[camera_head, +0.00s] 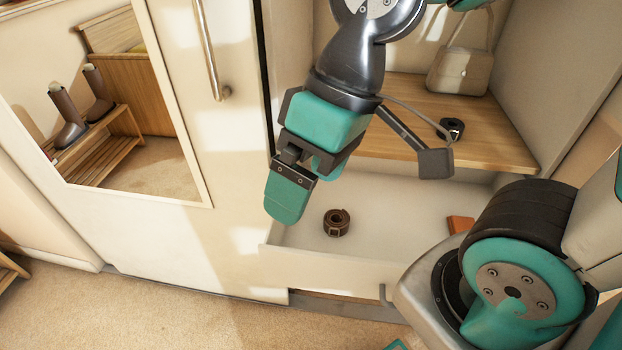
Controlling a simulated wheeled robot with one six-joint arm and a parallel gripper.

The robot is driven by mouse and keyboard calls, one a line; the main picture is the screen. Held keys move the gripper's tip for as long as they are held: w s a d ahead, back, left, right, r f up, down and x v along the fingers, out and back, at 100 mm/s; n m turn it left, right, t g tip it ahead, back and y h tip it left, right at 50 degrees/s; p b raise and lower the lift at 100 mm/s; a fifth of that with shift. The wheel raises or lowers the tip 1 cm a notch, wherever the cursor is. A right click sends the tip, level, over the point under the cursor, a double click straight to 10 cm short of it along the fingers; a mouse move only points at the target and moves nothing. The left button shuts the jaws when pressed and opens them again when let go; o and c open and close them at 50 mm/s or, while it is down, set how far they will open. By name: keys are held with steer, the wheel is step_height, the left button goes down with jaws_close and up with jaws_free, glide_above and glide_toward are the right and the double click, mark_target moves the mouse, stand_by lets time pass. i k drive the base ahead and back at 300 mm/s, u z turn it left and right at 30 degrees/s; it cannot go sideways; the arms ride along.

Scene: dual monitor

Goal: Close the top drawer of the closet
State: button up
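The closet's drawer (325,268) is pulled out, below a wooden shelf. A rolled brown belt (336,222) and an orange item (460,224) lie inside. My gripper (302,187) points down in front of the closet, over the left end of the drawer in the picture. I cannot tell whether it touches the drawer. Nothing is seen in its grip. One teal finger largely hides the other, so their gap is unclear. My arm hides the drawer's right part.
A closet door with a mirror (110,110) and a long handle (210,50) stands left of the drawer. A handbag (461,70) and a dark rolled belt (452,128) rest on the wooden shelf (480,140). Carpet (170,310) lies clear at the lower left.

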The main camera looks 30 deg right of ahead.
mark_target(397, 216)
steer(key=z, duration=1.8)
steer(key=k, duration=1.15)
steer(key=u, duration=1.5)
